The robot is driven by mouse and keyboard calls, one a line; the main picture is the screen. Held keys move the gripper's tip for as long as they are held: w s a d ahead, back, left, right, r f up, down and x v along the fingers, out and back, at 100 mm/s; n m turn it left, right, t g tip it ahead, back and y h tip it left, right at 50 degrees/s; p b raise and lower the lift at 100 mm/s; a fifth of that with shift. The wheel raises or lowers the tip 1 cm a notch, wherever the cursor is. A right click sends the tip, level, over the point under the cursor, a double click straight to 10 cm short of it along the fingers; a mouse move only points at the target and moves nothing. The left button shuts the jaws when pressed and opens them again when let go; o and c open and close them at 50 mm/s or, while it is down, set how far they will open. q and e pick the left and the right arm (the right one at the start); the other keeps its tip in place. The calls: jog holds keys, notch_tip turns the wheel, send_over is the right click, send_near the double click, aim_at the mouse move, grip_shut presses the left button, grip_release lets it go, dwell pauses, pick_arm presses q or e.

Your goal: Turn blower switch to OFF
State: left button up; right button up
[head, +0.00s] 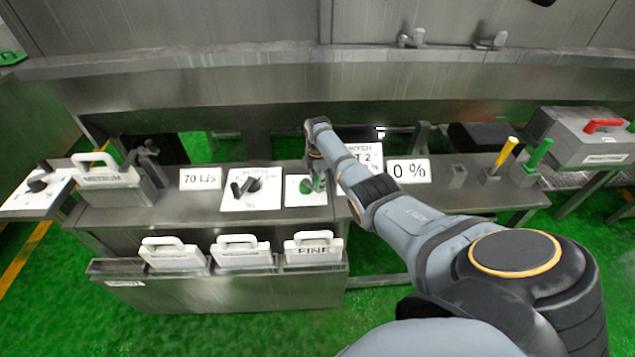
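A white panel (273,203) on the metal console carries a black rotary knob (253,185) with a dark handle at its left; its small print is too blurred to read. To its right is a smaller white panel (293,199) with a green knob (306,186). Which of them is the blower switch I cannot read. My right gripper (316,180) points down over the right part of the green-knob panel, at or just beside that knob. Contact and finger opening are too small to tell. My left gripper is out of view.
A "70 L/s" sign (201,179) stands left and a "0 %" sign (409,171) right. White-handled blocks (313,250) sit in the front rack. A yellow lever (506,152) and green lever (538,154) rise at the right. My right arm covers the console's middle right.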

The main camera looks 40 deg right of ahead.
jog(key=o, duration=0.3)
jog(key=shift+r, duration=0.1)
notch_tip(320, 180, up, 12)
jog(key=shift+f, duration=0.1)
dwell(0.6)
